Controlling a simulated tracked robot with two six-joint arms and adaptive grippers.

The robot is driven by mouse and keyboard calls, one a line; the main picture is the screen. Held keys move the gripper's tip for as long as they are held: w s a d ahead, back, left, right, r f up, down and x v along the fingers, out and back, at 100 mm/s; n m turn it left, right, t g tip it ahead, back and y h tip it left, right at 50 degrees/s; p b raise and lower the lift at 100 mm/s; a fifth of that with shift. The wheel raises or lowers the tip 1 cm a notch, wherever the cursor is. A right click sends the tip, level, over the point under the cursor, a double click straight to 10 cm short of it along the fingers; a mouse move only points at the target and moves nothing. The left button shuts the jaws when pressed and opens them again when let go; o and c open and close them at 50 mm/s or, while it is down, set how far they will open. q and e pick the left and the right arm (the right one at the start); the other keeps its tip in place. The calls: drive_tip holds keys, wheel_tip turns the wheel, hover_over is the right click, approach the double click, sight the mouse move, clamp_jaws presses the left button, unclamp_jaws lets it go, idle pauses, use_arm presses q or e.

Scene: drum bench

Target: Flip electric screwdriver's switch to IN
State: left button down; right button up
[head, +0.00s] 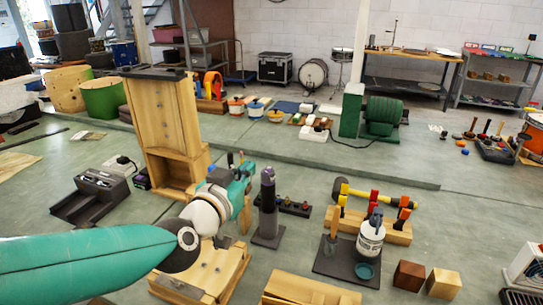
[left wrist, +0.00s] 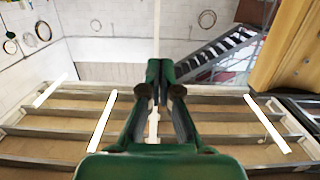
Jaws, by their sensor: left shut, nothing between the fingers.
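A dark grey and purple upright tool (head: 268,192), which looks like the electric screwdriver, stands in a dark stand on the bench in the head view. Its switch is too small to make out. My left gripper (head: 238,160) is just left of the tool's top, pointing up and away, apart from it as far as I can tell. In the left wrist view its green fingers (left wrist: 160,72) are together with nothing between them. The tool does not show in that view. My right gripper is not in view.
A tall wooden cabinet (head: 163,125) stands behind my left arm. A black rack of small parts (head: 296,208) is right of the tool.

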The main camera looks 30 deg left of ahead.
use_arm(q)
hover_over(264, 172)
drive_tip(key=s, duration=0.1)
drive_tip(key=f, duration=0.2)
drive_tip(key=w+f, duration=0.1)
drive_tip(key=f, duration=0.1)
drive_tip(key=shift+f, duration=0.5)
